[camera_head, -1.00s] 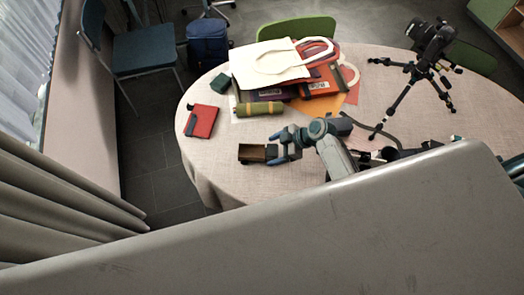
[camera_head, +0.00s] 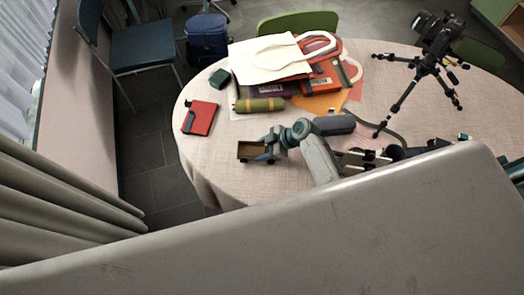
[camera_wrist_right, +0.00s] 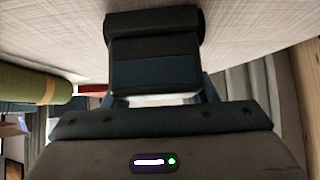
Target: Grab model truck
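The model truck (camera_head: 250,151) sits near the front left of the table in the head view, with its brown open bed to the left. It is also in the middle of the right wrist view (camera_wrist_right: 155,72), dark, with its end facing the gripper. My right gripper (camera_head: 267,149) is at the truck's right end. Its fingers lie along both sides of the truck and appear closed against it; the fingertips are partly hidden behind the truck in the wrist view. My left gripper is not in view.
A red notebook (camera_head: 201,118), an olive cylinder (camera_head: 260,105) and a stack of bags (camera_head: 268,60) lie behind the truck. A camera tripod (camera_head: 420,75) stands at the right. The cloth left of the truck is clear up to the table edge.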

